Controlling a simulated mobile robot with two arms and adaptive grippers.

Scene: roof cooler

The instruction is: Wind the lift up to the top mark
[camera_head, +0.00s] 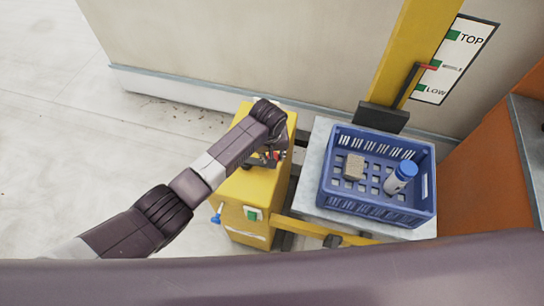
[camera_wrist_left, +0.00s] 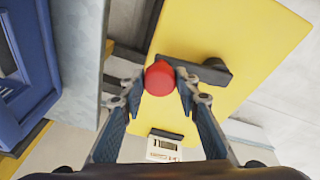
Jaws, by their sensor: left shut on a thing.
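The yellow winch box (camera_head: 258,195) stands left of the lift, and its top fills much of the left wrist view (camera_wrist_left: 225,35). My left gripper (camera_wrist_left: 159,88) is shut on the red knob (camera_wrist_left: 159,78) of the black crank (camera_wrist_left: 207,71) on that box. In the head view my left arm hides most of the crank. The red pointer (camera_head: 428,67) is at about the middle mark. The grey lift platform (camera_head: 312,190) carries a blue crate (camera_head: 375,208). My right gripper is not in view.
The crate holds a tan block (camera_head: 354,167) and a white bottle with a blue cap (camera_head: 401,177). A blue-tipped lever (camera_head: 216,215) sticks out of the winch box's left side. An orange wall (camera_head: 490,175) stands at the right. The floor at the left is clear.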

